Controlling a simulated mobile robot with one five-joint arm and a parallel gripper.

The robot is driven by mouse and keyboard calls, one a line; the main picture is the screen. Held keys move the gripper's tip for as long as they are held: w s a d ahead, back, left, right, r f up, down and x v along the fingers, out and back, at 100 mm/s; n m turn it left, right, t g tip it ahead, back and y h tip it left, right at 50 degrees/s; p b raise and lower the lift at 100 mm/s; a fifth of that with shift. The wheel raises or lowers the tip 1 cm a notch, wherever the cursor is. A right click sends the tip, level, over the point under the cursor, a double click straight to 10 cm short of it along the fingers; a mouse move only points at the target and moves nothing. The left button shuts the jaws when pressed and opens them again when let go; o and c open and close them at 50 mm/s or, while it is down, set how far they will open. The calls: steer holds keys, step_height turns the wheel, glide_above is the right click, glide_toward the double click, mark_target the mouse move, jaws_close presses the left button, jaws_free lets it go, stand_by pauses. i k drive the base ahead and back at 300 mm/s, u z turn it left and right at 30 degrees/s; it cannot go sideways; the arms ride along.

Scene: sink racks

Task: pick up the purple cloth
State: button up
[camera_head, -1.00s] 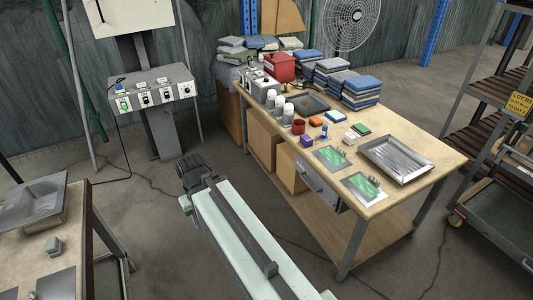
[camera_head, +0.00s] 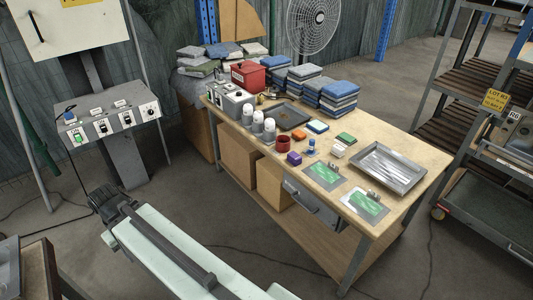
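A small purple item (camera_head: 294,158), compact and block-like, lies on the wooden workbench (camera_head: 415,146) near its front edge. It looks like a small folded cloth, but it is too small to be sure. It sits just right of a red cup and left of a small blue item, with nothing touching it that I can see. My arm reaches from the bottom of the picture toward the left, ending in a dark joint apart from the bench. No gripper fingers show.
Near the purple item are the red cup (camera_head: 283,143), blue item (camera_head: 311,147), orange block (camera_head: 299,134) and green-screened panels (camera_head: 326,174). A metal tray (camera_head: 381,168) lies right. Folded cloth stacks (camera_head: 339,98) stand behind. A dark cart (camera_head: 487,208) stands right; a control box (camera_head: 108,122) left.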

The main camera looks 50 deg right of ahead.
mark_target(294, 158)
steer(key=i, duration=1.1)
steer(key=z, duration=0.55)
steer(key=i, duration=0.7)
steer(key=z, duration=0.75)
steer(key=i, duration=0.6)
steer(key=u, duration=0.15)
steer(key=k, duration=0.6)
steer(key=z, duration=0.2)
steer(key=i, duration=0.5)
steer(key=u, duration=0.1)
